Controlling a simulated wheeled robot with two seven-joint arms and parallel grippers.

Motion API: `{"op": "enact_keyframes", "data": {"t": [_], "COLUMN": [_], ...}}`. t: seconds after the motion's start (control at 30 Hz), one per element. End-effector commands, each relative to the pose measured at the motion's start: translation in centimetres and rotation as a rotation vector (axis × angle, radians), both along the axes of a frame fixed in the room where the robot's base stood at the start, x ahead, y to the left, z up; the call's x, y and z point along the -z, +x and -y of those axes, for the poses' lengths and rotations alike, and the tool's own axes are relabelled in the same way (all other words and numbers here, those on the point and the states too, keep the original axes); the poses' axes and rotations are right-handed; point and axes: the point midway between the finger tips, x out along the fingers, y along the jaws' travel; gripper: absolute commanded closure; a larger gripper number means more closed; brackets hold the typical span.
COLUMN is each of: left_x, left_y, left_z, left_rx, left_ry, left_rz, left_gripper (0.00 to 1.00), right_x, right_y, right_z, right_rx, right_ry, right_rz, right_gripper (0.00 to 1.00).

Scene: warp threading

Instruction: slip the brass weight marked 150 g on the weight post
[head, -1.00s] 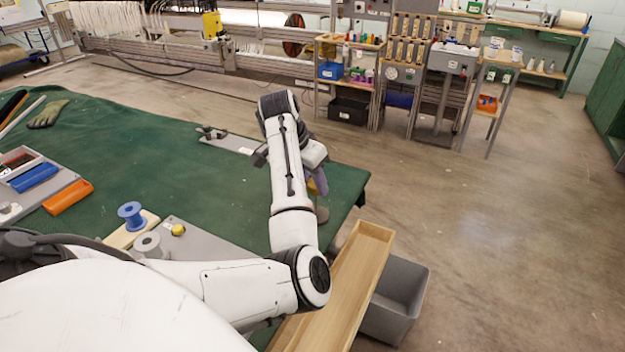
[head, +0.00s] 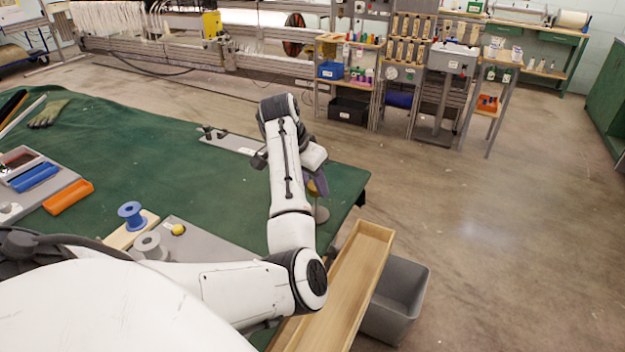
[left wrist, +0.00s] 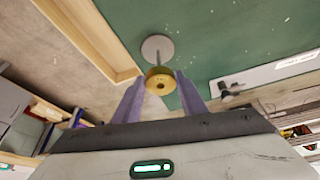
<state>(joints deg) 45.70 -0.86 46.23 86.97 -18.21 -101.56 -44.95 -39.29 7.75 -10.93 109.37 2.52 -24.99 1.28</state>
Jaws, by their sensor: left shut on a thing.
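My left gripper (left wrist: 161,90) has its two purple fingers shut on a round brass weight (left wrist: 160,76) with a small dark hole; no marking is readable on it. The weight post is a thin grey rod on a round grey base (left wrist: 157,46), standing on the green table. In the left wrist view the rod runs from the base to the weight's edge, and its tip is hidden, so I cannot tell whether it is in the hole. In the head view, the post's base (head: 320,214) shows below the left gripper (head: 318,184), near the table's right corner. My right gripper is not in view.
A long wooden tray (head: 352,280) lies along the table's right edge, with a grey bin (head: 400,292) beside it. A grey plate with a dark clamp (head: 228,142) lies behind the arm. Spools (head: 131,215) stand at the left. The green table's (head: 130,135) middle is clear.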

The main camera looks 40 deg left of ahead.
Motion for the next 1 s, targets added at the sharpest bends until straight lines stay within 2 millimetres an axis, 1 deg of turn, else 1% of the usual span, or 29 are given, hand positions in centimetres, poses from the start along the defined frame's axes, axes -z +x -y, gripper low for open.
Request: {"op": "enact_keyframes", "data": {"t": [0.47,1.0], "left_x": [0.86,0.95], "left_y": [-0.02,-0.01], "left_z": [-0.03,-0.03], "left_rx": [0.000,0.000], "left_ry": [0.000,0.001], "left_rz": [0.000,0.001], "left_gripper": [0.88,0.88], "right_x": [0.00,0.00], "right_y": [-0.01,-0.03], "right_z": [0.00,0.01], "right_rx": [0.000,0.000], "right_ry": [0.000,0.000], "right_rz": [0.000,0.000], "right_gripper": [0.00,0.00]}}
